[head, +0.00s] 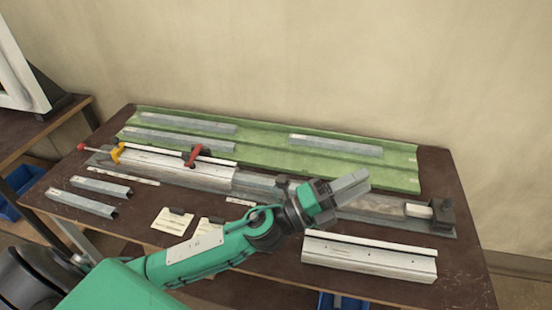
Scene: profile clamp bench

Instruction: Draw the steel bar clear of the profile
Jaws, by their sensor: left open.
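A pale profile (180,165) lies on the long grey fixture across the bench, with a red clamp (196,155) and a yellow clamp piece (117,153) at it. A grey bar, seemingly the steel bar (258,184), runs in line from the profile's right end toward the right. How far it sits inside the profile is hidden. My left gripper (353,186) is open, with its fingers pointing right, and appears over the right half of the fixture. It hides part of the fixture line there. Its height above the fixture is unclear. My right gripper is out of view.
A green mat (265,130) with several grey channels lies at the back. A dark end block (443,213) stands at the fixture's right end. A white profile (370,257) lies at front right. Two channels (82,203) and cards (173,221) lie at front left.

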